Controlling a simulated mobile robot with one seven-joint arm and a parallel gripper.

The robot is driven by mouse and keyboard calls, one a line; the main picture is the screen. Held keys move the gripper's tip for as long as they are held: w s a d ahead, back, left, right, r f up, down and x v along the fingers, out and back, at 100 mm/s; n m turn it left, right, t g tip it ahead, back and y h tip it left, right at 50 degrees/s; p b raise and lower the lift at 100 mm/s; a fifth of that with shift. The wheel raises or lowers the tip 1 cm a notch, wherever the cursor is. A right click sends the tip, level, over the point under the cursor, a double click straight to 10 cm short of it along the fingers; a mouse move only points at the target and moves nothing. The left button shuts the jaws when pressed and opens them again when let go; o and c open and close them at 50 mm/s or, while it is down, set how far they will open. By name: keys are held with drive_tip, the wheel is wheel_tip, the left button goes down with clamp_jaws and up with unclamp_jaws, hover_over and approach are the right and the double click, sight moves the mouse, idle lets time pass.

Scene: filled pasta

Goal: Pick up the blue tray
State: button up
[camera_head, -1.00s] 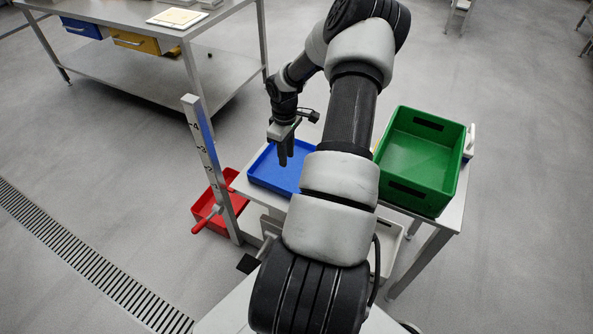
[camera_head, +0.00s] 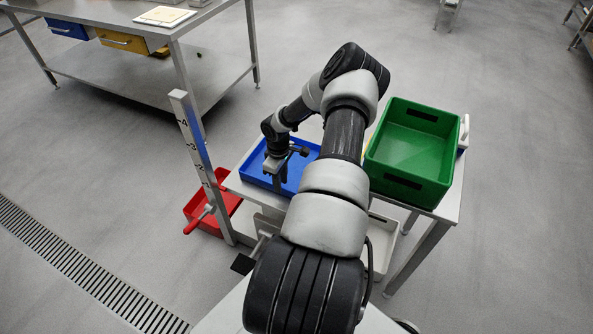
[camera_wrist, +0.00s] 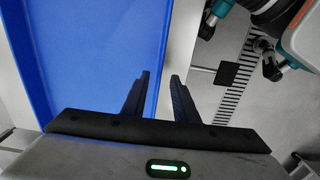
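The blue tray (camera_head: 302,158) lies flat on a grey table, partly hidden behind my arm. It fills the left of the wrist view (camera_wrist: 85,60). My gripper (camera_head: 277,182) points down at the tray's near edge in the head view. In the wrist view my gripper (camera_wrist: 160,95) is open. One finger is over the tray's inside and the other is outside it, with the tray's rim running between them. I cannot tell whether either finger touches the wall.
A green crate (camera_head: 410,140) stands on the table to the right of my arm. A red bin (camera_head: 228,205) is low at the left, beside an upright post with numbers (camera_head: 192,140). A steel workbench (camera_head: 140,85) with drawers stands at the back left.

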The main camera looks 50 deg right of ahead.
wheel_tip(320, 180, down, 2)
clamp_jaws()
drive_tip(key=shift+d, duration=0.1)
drive_tip(key=shift+r, duration=0.1)
